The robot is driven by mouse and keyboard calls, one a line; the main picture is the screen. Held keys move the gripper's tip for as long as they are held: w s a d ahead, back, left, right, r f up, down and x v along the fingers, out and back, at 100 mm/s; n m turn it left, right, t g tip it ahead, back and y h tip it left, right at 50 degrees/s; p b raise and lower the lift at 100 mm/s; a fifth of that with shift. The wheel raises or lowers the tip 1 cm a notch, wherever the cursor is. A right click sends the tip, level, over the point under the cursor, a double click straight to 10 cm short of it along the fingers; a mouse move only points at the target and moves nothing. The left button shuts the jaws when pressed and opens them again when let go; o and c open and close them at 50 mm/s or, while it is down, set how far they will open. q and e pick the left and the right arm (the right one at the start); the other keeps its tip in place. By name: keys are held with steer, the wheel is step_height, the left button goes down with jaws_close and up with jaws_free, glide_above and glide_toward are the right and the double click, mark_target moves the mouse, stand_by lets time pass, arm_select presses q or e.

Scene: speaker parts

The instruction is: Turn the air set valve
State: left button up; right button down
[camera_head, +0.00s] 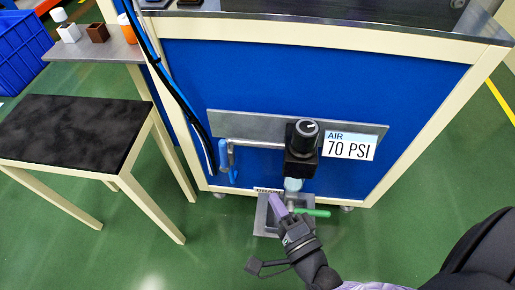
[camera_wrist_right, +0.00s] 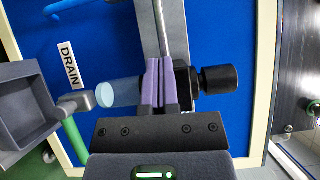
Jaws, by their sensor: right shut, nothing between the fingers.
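The air set is a black regulator (camera_head: 301,163) with a round black knob (camera_head: 306,129), mounted on a grey metal plate on the blue panel. A label (camera_head: 350,146) beside it reads AIR 70 PSI. A blue valve handle (camera_head: 231,162) hangs at the left end of the pipe. A green valve handle (camera_head: 314,212) is below the regulator's clear bowl (camera_wrist_right: 119,92). My right gripper (camera_head: 277,203) is shut and empty, its purple fingers in front of the lower part of the air set. In the wrist view its fingers (camera_wrist_right: 158,82) partly cover the regulator. My left gripper is not in view.
A grey drain tray (camera_head: 264,222) sits low under the valve, near a DRAIN label (camera_wrist_right: 69,65). A black-topped table (camera_head: 75,130) stands at the left. A shelf (camera_head: 108,52) with small parts is behind it. Open green floor lies in front of the panel.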

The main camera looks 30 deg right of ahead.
steer(key=b, duration=0.3)
glide_toward(224, 156)
steer(key=w+d, duration=0.5)
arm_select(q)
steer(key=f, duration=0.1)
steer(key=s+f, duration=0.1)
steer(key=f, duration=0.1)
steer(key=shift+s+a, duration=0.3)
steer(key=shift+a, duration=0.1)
arm_select(e)
steer(key=w+a, duration=0.2)
steer(key=a, duration=0.1)
steer(key=shift+w+a+r, duration=0.15)
steer(key=shift+w+r, duration=0.05)
steer(key=shift+r, duration=0.1)
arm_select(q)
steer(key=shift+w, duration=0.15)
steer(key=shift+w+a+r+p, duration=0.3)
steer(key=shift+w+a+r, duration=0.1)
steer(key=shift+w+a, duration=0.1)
arm_select(e)
steer(key=shift+w+a+r, duration=0.3)
steer(key=shift+w+a, duration=0.1)
steer(key=shift+a, duration=0.05)
